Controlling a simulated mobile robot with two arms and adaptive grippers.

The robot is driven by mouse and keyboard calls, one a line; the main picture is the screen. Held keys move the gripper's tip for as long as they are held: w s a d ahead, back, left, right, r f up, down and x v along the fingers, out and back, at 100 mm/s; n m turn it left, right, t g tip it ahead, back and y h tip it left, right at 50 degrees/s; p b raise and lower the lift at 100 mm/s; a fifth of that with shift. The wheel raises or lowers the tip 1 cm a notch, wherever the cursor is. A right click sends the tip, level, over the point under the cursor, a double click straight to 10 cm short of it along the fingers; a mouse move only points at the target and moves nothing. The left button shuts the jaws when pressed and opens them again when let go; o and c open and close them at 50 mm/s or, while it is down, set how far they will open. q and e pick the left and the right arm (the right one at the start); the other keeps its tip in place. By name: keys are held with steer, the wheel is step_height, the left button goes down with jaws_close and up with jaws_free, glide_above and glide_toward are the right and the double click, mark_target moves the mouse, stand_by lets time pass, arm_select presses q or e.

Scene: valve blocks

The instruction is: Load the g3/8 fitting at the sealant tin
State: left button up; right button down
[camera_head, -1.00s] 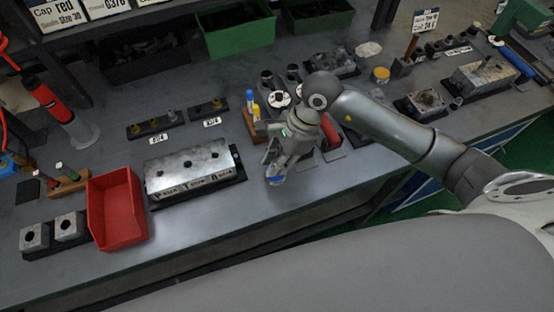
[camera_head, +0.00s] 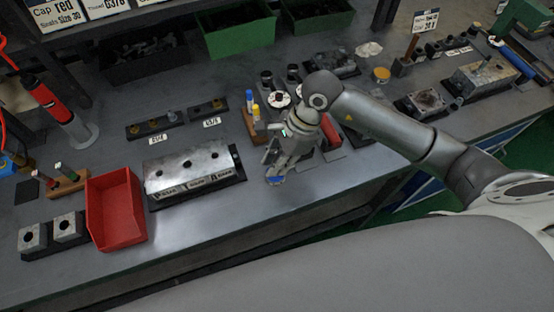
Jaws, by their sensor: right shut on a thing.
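My right gripper (camera_head: 273,178) is low over the bench, just right of the long metal valve block (camera_head: 188,168). A dark rack (camera_head: 207,108) with small fittings stands behind the block, with a label (camera_head: 211,122) that seems to read G3/8. A similar rack (camera_head: 153,127) with its own label is to its left. A round tin with a yellow-orange top (camera_head: 381,75) stands at the back right; I cannot tell if it is the sealant tin. My left gripper is not in view.
A red bin (camera_head: 116,208) and two small square blocks (camera_head: 50,232) stand at the left. A holder with blue and yellow tubes (camera_head: 252,105) is close behind my gripper. More blocks (camera_head: 483,75) stand at the right.

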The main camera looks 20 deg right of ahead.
steer(key=shift+s+f, duration=0.1)
steer(key=shift+r+p, duration=1.85)
steer(key=shift+r, duration=1.75)
